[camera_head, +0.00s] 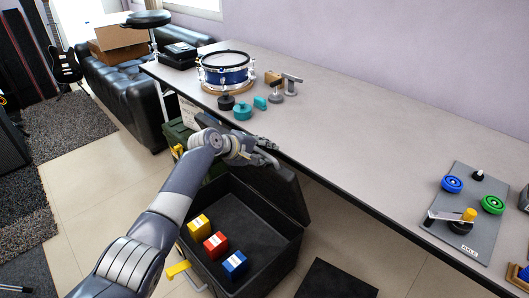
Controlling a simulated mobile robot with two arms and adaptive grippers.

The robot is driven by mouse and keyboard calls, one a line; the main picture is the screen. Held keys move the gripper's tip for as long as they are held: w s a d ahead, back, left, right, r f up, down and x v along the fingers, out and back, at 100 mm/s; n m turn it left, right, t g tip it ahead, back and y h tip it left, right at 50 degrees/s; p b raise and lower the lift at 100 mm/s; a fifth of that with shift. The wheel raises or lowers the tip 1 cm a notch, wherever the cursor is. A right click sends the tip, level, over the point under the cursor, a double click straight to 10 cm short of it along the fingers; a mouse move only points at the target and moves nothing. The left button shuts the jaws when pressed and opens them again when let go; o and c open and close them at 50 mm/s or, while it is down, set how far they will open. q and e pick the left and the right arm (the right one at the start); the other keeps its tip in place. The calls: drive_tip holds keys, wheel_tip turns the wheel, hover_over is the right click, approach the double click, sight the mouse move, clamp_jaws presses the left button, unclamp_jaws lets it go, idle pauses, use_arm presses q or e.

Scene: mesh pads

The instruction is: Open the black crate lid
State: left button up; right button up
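The black crate (283,259) stands on the floor in front of the table. Its inside shows, with a yellow block (199,226), a red block (216,244) and a blue block (235,264) on its bottom. The black lid (289,196) stands raised at the crate's far side, tilted up near the table edge. My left gripper (276,155) is at the lid's upper part, with its fingers apart. I cannot tell whether it touches the lid. My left arm hides part of the crate's left side and lid. My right gripper is not in view.
The long grey table (345,125) runs behind the crate, its front edge close to my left gripper. It bears a blue drum (225,75) and a grey board (470,205) with coloured discs. A green case (177,132) stands left of the crate. A yellow latch (177,269) sticks out at the crate's front.

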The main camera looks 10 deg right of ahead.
use_arm(q)
drive_tip(key=shift+a+f, duration=0.1)
drive_tip(key=shift+a, duration=0.05)
drive_tip(key=shift+s+a+r, duration=0.3)
drive_tip(key=shift+a+r, duration=0.1)
drive_tip(key=shift+a, duration=0.15)
drive_tip(key=v, duration=1)
drive_tip(key=shift+s, duration=0.15)
drive_tip(key=shift+r, duration=0.1)
